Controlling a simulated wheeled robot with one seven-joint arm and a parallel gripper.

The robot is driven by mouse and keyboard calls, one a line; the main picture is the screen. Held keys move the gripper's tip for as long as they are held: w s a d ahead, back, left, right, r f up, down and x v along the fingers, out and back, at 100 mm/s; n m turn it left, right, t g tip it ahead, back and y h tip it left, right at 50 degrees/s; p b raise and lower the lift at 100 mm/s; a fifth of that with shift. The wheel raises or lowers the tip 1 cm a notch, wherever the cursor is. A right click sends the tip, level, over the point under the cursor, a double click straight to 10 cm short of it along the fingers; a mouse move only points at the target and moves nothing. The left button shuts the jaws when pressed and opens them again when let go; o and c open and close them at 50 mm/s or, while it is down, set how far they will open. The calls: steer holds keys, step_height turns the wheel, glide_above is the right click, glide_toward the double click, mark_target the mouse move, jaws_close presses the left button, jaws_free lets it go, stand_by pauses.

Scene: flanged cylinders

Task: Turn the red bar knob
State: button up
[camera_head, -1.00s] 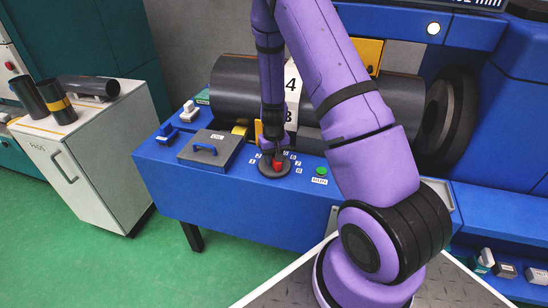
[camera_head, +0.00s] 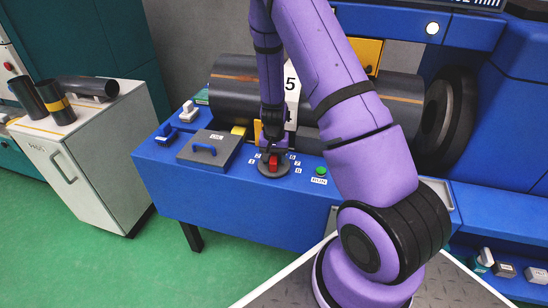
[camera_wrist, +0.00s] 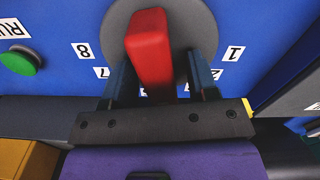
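The red bar knob (camera_head: 273,161) stands on a round grey dial on the blue console front, with number labels around it. In the wrist view the red bar (camera_wrist: 150,45) points away from my gripper, leaning slightly left, on its grey disc (camera_wrist: 195,25). My gripper (camera_head: 272,150) is right at the knob. In the wrist view its two dark fingers (camera_wrist: 162,78) stand on either side of the near end of the bar, with what looks like a gap at each side.
A green RUN button (camera_head: 321,170) is right of the dial. A grey lidded box (camera_head: 210,148) with a blue handle is to its left. A large dark cylinder (camera_head: 235,90) with a number strip (camera_head: 292,85) lies behind.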

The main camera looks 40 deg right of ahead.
steer(key=shift+r, duration=0.1)
step_height(320, 180, up, 11)
steer(key=shift+f, duration=0.2)
stand_by(0.5)
stand_by(0.4)
steer(key=shift+a+r, duration=0.15)
steer(key=shift+r, duration=0.2)
steer(key=s+a+r+n+t+y, duration=0.15)
steer(key=s+a+r, duration=0.25)
steer(key=r, duration=0.6)
steer(key=s+a+r+n+t, duration=0.15)
steer(key=s+a+r, duration=0.3)
steer(key=r, duration=0.65)
steer(key=s+a+r+n+t, duration=0.1)
steer(key=s+a+r+n, duration=0.1)
steer(key=s+r, duration=0.3)
steer(key=s+a+r+n+t+h, duration=0.1)
steer(key=s+r, duration=0.4)
steer(key=s, duration=0.8)
steer(key=shift+s+a+r+n, duration=0.2)
steer(key=shift+s+a+n, duration=0.1)
steer(key=shift+a+n, duration=0.65)
